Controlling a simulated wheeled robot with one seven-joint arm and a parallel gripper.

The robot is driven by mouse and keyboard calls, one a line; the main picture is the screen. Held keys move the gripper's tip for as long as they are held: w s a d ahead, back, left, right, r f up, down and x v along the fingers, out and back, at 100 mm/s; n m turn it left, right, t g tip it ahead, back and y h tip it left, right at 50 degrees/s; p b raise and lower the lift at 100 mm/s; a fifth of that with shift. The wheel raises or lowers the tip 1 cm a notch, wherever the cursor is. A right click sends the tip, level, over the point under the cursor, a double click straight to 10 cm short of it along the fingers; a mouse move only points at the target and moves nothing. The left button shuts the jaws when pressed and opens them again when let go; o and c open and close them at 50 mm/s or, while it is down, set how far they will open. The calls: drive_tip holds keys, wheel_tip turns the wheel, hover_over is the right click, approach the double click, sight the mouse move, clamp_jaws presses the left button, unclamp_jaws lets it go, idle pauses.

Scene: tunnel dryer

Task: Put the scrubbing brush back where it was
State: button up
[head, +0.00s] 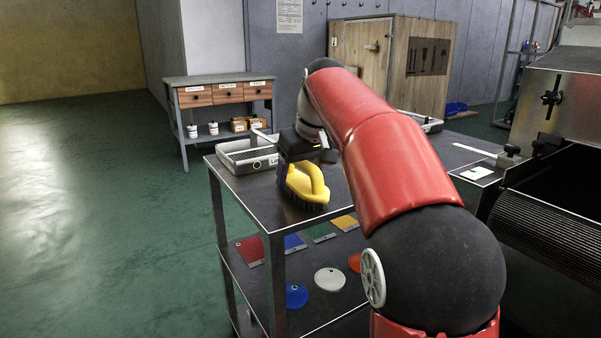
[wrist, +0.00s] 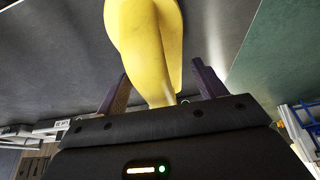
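The scrubbing brush (head: 313,182) has a yellow looped handle and dark bristles. In the head view it appears to stand bristles down on the dark top of the metal table (head: 263,196), near its front edge. My gripper (head: 287,172) is right behind the brush, low over the table. In the wrist view the yellow handle (wrist: 150,45) reaches between the two purple fingers of my gripper (wrist: 160,75). A gap shows between the handle and each finger, so the gripper looks open. The bristles are hidden in the wrist view.
A grey tray (head: 240,157) stands on the table behind the brush. The lower shelf (head: 315,306) holds coloured plates and discs. A drawer bench (head: 222,95) and a wooden cabinet (head: 390,60) stand behind. A dark machine (head: 560,200) is at right. The floor at left is clear.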

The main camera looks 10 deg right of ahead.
drive_tip(key=p+v, duration=0.3)
drive_tip(key=v, duration=0.8)
drive_tip(key=shift+s+r, duration=0.1)
drive_tip(key=shift+r, duration=0.3)
drive_tip(key=shift+s+d+r+p, duration=0.1)
drive_tip(key=shift+r+p, duration=0.1)
drive_tip(key=shift+p, duration=0.1)
drive_tip(key=shift+s+f, duration=0.15)
drive_tip(key=shift+s, duration=0.2)
drive_tip(key=s+a+f+m+t+h, duration=0.1)
drive_tip(key=s+f+m, duration=0.2)
drive_tip(key=s+f, duration=2.1)
drive_tip(key=shift+s+f+m, duration=0.3)
drive_tip(key=shift+s+f, duration=0.05)
drive_tip(key=shift+s, duration=0.35)
